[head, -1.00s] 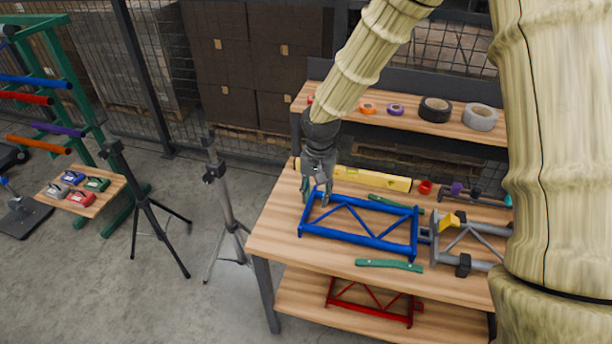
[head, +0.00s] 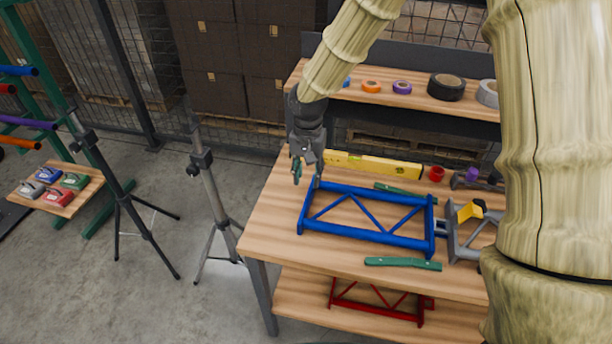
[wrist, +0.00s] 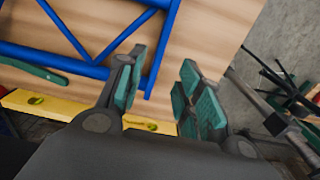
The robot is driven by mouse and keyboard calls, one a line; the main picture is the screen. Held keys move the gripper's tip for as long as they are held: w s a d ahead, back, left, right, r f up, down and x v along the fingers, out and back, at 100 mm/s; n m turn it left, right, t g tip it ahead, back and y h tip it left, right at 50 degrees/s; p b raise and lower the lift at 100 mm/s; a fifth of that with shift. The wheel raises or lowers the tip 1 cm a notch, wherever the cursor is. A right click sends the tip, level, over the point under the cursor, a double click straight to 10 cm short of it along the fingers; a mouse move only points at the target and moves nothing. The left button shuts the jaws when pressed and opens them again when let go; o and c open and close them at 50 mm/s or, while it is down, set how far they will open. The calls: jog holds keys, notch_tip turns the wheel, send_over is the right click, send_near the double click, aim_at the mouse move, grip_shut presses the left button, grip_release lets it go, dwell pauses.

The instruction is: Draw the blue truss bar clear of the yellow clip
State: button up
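The blue truss bar (head: 350,233) lies flat on the upper wooden bench top. Its right end is beside a grey frame (head: 462,250), which carries the yellow clip (head: 469,211). A grey fitting lies between them; I cannot tell whether it still joins them. My gripper (head: 307,176) is open and empty at the truss's far left corner. In the wrist view, the truss's end member (wrist: 160,55) appears between my green-padded fingers (wrist: 162,62), but I cannot tell whether it is within their depth. The clip is out of the wrist view.
A yellow spirit level (head: 375,165) lies behind the truss. Green strips lie behind it and in front (head: 402,263). A red truss (head: 375,309) is on the lower shelf. Tape rolls (head: 446,87) stand on the rear shelf. Tripods (head: 209,190) stand left; floor between is open.

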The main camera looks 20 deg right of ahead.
aim_at(307, 197)
jog(key=shift+f, duration=0.1)
jog(key=shift+f+p, duration=1.1)
jog(key=shift+f, duration=4.2)
grip_shut()
